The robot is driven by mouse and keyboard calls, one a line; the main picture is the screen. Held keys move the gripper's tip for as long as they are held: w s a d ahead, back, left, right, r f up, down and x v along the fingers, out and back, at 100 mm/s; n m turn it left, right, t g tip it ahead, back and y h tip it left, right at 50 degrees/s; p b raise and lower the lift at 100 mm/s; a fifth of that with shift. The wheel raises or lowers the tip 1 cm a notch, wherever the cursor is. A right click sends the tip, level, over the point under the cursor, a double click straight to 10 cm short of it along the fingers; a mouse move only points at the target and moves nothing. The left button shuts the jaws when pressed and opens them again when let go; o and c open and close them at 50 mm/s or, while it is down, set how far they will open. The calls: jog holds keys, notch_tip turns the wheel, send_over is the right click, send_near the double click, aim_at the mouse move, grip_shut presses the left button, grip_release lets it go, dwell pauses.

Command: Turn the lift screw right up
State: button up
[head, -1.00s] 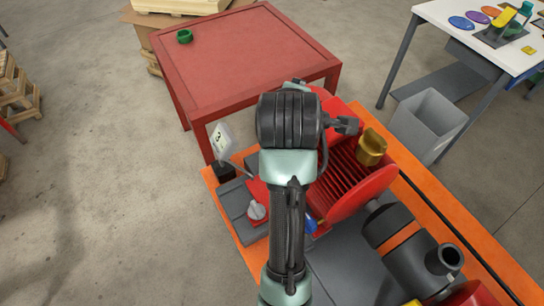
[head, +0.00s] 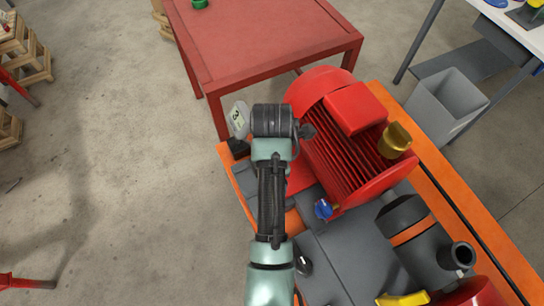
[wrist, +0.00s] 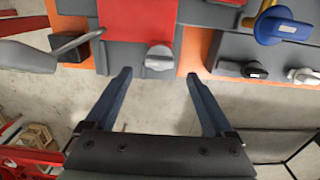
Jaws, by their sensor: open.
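I cannot tell for certain which part is the lift screw. In the head view, my arm hides this knob and the fingers. A blue knob with a yellow part (wrist: 280,22) is at the wrist view's upper right; the blue knob also shows in the head view (head: 323,209).
A black knob (wrist: 243,70) and a whitish knob (wrist: 303,76) lie right of my fingers. The finned red motor (head: 340,140) with a brass-coloured fitting (head: 396,139) is to the right.

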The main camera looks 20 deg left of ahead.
notch_tip(320, 180, down, 5)
jog(key=shift+f, duration=0.1)
dwell(0.3)
jog(key=c, duration=1.4)
